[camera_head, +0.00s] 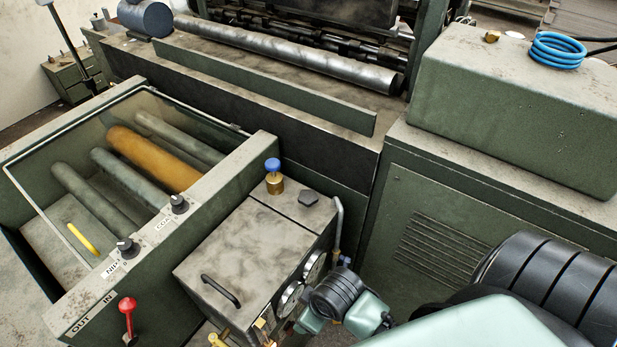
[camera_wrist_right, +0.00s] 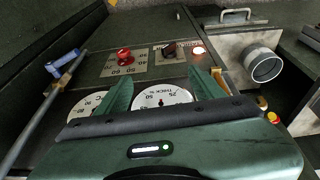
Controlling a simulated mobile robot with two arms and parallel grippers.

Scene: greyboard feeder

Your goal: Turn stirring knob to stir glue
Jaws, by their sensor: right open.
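A front panel fills the middle of the right wrist view. It carries a red knob (camera_wrist_right: 124,56) on a numbered scale plate and a dark knob (camera_wrist_right: 170,49) on a second plate. I cannot read which of them is the stirring knob. A round gauge (camera_wrist_right: 163,97) lies below them, partly covered by my gripper. My right gripper (camera_wrist_right: 161,78) is open and empty, its two green fingers apart and pointing at the panel below the knobs. In the head view the panel on the glue box (camera_head: 238,252) is seen edge-on, its knobs unclear. My left gripper is not in view.
A bent pipe (camera_head: 338,222) rises beside the glue box, and a blue-topped valve (camera_head: 273,172) stands on its lid. A lit button (camera_wrist_right: 197,50) sits right of the dark knob. A round metal cup-like part (camera_wrist_right: 264,66) sticks out farther right.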

